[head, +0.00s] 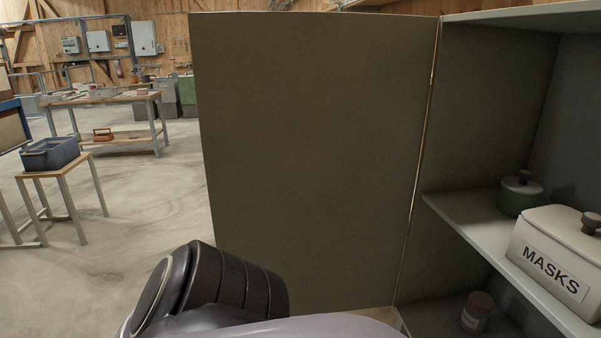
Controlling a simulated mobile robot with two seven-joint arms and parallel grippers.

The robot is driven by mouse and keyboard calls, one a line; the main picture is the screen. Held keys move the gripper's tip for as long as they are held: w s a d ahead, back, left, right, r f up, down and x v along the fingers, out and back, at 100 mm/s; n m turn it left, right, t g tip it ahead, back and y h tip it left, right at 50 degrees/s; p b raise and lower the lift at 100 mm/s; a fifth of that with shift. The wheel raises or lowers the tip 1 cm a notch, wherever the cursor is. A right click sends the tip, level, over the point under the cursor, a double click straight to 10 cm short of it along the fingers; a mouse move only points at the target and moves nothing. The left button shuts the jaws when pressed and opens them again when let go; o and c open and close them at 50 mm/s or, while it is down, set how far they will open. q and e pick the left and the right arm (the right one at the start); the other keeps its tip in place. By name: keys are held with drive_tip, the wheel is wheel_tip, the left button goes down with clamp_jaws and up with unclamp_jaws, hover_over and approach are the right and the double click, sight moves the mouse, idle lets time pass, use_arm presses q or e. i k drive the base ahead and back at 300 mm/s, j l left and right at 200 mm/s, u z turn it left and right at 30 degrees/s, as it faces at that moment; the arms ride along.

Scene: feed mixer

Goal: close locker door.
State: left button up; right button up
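The locker door (310,150) stands wide open, a flat grey-brown panel in the middle of the head view. Its hinge edge is on the right, along the locker's left side. The locker (490,95) is at the right, open to me, with its shelves showing. Part of one of my arms (230,285), with a dark ribbed section, is at the bottom centre, in front of the door's lower part. I cannot tell whether it touches the door. Neither gripper shows in this view.
A white box marked MASKS (560,255) and a green lidded pot (520,193) stand on the locker's middle shelf. A small jar (478,312) is below. At the left are a small table (60,172) with a blue crate (50,153) and a workbench (105,98). The floor left of the door is clear.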

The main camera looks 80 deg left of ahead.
sight(312, 124)
drive_tip(key=k+j+z, duration=0.1)
drive_tip(key=k+j, duration=0.3)
drive_tip(key=j, duration=0.25)
drive_tip(key=k+j+z, duration=0.1)
drive_tip(key=k+j, duration=0.35)
drive_tip(key=j, duration=0.2)
drive_tip(key=k+j+z, duration=0.1)
drive_tip(key=k+j, duration=0.35)
drive_tip(key=j, duration=0.15)
drive_tip(key=k+j, duration=0.15)
drive_tip(key=j, duration=0.2)
drive_tip(key=k+j+z, duration=0.15)
drive_tip(key=j, duration=0.2)
drive_tip(key=j+z, duration=0.1)
drive_tip(key=j, duration=0.7)
drive_tip(key=i+j, duration=0.1)
drive_tip(key=j, duration=0.55)
drive_tip(key=i+j+z, duration=0.1)
drive_tip(key=j, duration=0.5)
drive_tip(key=k+j+z, duration=0.1)
drive_tip(key=j, duration=0.25)
